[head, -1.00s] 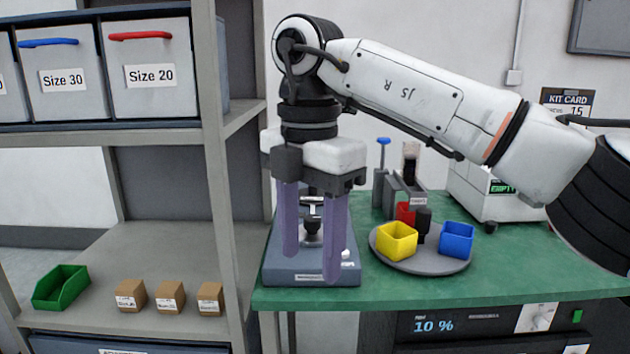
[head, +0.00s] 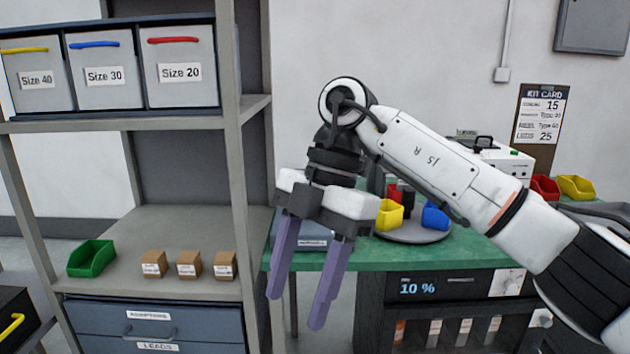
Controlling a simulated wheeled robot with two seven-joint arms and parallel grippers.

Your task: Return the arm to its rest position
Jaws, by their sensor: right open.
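My right arm comes in from the right side of the head view. Its gripper (head: 293,310) hangs down with two purple fingers spread apart and nothing between them. The fingertips are in front of the front edge of the green-topped bench (head: 470,257), at its left end, beside the shelf rack. The gripper body hides most of the grey-blue device (head: 303,243) on the bench. My left gripper is not in the view.
The rack's post (head: 247,200) stands close left of the gripper. Its shelf holds a green bin (head: 91,258) and small brown boxes (head: 189,263). A round tray (head: 432,237) on the bench carries a yellow bin (head: 389,215) and a blue bin (head: 434,216), behind my arm.

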